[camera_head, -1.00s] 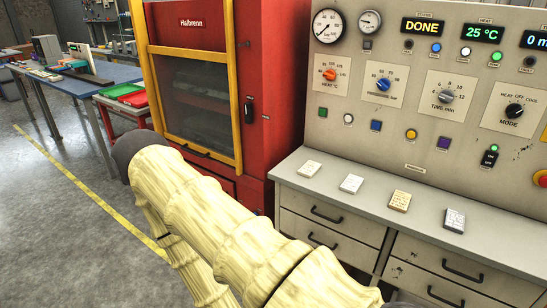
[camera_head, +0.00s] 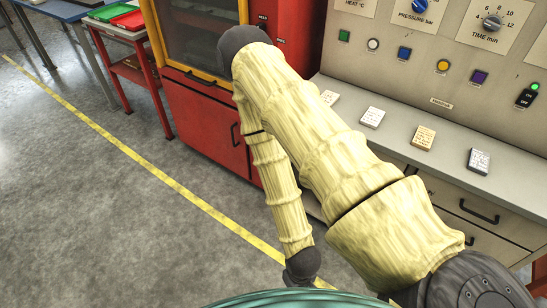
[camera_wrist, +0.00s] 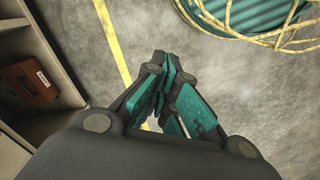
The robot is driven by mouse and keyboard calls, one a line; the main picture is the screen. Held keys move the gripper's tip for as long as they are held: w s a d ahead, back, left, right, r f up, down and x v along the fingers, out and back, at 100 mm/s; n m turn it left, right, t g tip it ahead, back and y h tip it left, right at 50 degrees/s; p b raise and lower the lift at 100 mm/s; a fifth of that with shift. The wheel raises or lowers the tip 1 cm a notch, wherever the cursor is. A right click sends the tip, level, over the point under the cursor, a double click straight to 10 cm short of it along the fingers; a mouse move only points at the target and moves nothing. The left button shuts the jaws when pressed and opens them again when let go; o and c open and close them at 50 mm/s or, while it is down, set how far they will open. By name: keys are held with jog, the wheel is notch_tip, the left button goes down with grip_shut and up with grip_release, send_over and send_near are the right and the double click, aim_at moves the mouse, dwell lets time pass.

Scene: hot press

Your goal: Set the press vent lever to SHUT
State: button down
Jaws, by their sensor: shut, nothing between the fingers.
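The red press (camera_head: 205,125) stands behind my arm in the head view, its yellow-framed window at the upper left. My arm covers part of its right side. My gripper (camera_wrist: 164,66) shows in the wrist view, pointing down over the floor. Its teal-padded fingers are shut and empty, away from the press controls.
The control panel (camera_head: 390,65) has knobs and buttons. Several small cards lie on the grey counter (camera_head: 325,87) below it. A red trolley (camera_head: 135,70) stands left of the press. A reddish-brown box (camera_wrist: 27,83) sits on a shelf at the wrist view's left. Floor at left is clear.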

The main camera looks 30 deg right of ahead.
jog(key=w+a+f+m+t+y+b, duration=0.1)
jog(key=w+f+m+t+b, duration=0.3)
jog(key=w+f+b, duration=0.6)
jog(key=w+a+f+m+t+y+b, duration=0.1)
jog(key=w+a+f+m+t+b, duration=0.15)
jog(key=w+f+b, duration=0.8)
jog(key=w+d+m+t+h+b, duration=0.1)
jog(key=w+d+m+t+b, duration=0.25)
jog(key=w, duration=0.55)
jog(key=w+d+m+t+h+b, duration=0.1)
jog(key=w+d+m+t+b, duration=0.25)
jog(key=w, duration=0.65)
jog(key=w+d+r+m+t+h+b, duration=0.1)
jog(key=w+d+m+t+h+b, duration=0.2)
jog(key=d+b, duration=0.5)
jog(key=w+d+r+m+t+h+b, duration=0.1)
jog(key=w+d+m+t+h+b, duration=0.2)
jog(key=w+d+m+h+b, duration=0.3)
jog(key=w+d+m+b, duration=0.1)
jog(key=d+m+b, duration=0.2)
jog(key=d+m, duration=0.1)
jog(key=shift+w+d+t, duration=0.35)
jog(key=shift+w+d, duration=0.05)
jog(key=shift+d, duration=0.3)
jog(key=shift+w+r, duration=0.1)
